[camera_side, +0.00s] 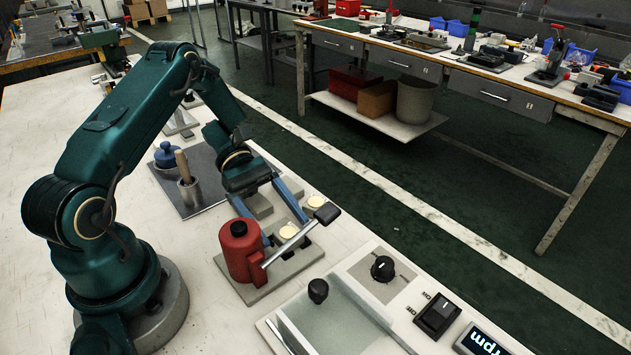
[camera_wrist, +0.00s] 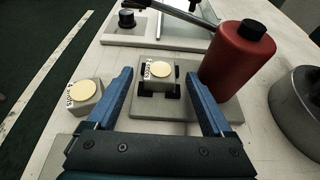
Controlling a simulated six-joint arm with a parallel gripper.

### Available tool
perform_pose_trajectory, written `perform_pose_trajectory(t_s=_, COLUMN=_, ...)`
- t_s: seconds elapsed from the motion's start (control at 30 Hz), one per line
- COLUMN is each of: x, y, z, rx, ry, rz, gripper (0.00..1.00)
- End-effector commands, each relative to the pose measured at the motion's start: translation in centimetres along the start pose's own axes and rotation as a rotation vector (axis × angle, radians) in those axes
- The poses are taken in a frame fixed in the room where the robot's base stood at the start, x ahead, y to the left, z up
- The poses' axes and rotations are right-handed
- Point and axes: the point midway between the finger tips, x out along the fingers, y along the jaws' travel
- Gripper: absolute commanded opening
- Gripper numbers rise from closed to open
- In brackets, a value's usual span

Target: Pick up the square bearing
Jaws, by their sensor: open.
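Two small grey square blocks with cream round discs on top fit the square bearing; I cannot tell which one is meant. One block (camera_side: 289,232) sits in a dark holder on a grey plate beside the red cylinder, and it also shows in the wrist view (camera_wrist: 159,71). The other block (camera_side: 316,202) stands apart on the white bench, at the left in the wrist view (camera_wrist: 84,95). My gripper (camera_side: 286,233) is open and empty, its blue fingers pointing down towards the holder. In the wrist view its fingertips (camera_wrist: 159,68) lie either side of the block in the holder, apart from it.
The red cylinder (camera_side: 240,252) with a black-ended lever (camera_side: 295,241) stands close to my gripper. A dark plate (camera_side: 205,190) holds a blue lidded pot (camera_side: 167,155) and a metal cup with a wooden handle (camera_side: 187,183). A control panel with a black knob (camera_side: 383,269) is at the front right.

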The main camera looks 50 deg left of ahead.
Motion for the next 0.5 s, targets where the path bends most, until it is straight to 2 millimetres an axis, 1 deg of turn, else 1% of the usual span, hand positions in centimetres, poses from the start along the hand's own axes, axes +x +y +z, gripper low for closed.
perform_pose_trajectory(t_s=0.03, x=0.51, y=-0.05, z=0.03, rx=-0.001, ry=-0.001, rz=-0.003, gripper=0.85)
perform_pose_trajectory(t_s=0.1, x=0.88, y=-0.03, z=0.01, rx=-0.002, ry=0.0, rz=-0.001, gripper=0.85)
perform_pose_trajectory(t_s=0.37, x=1.06, y=-0.02, z=0.0, rx=-0.002, ry=0.001, rz=0.0, gripper=0.85)
perform_pose_trajectory(t_s=0.4, x=1.06, y=-0.02, z=0.0, rx=-0.001, ry=0.001, rz=0.0, gripper=0.77)
perform_pose_trajectory(t_s=0.43, x=1.06, y=-0.02, z=0.0, rx=-0.001, ry=0.001, rz=0.001, gripper=0.66)
perform_pose_trajectory(t_s=0.47, x=1.05, y=-0.02, z=0.0, rx=-0.001, ry=0.001, rz=0.001, gripper=0.54)
perform_pose_trajectory(t_s=0.5, x=1.05, y=-0.01, z=0.0, rx=-0.001, ry=0.001, rz=0.001, gripper=0.39)
